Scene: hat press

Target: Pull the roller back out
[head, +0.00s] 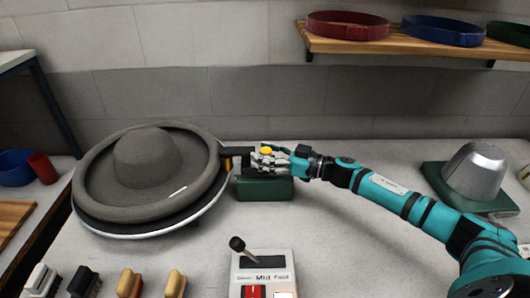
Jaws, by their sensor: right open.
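A grey felt hat (146,158) with a wide round brim lies on a round pale-rimmed plate at the left. At the brim's right edge is a black roller mechanism (235,153) with a yellow knob (266,151), above a dark green block (264,189). My right gripper (264,161) reaches in from the right. It is open, with its fingers close around the area just below the yellow knob. The fingers hide part of the roller arm, and I cannot tell whether they touch it. My left gripper is out of view.
A control box (262,272) with a black-knobbed lever stands at the front. Several brushes (128,283) are at front left. A grey metal hat block (475,171) on a green base stands at right. A wooden shelf (400,42) holds coloured bands above.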

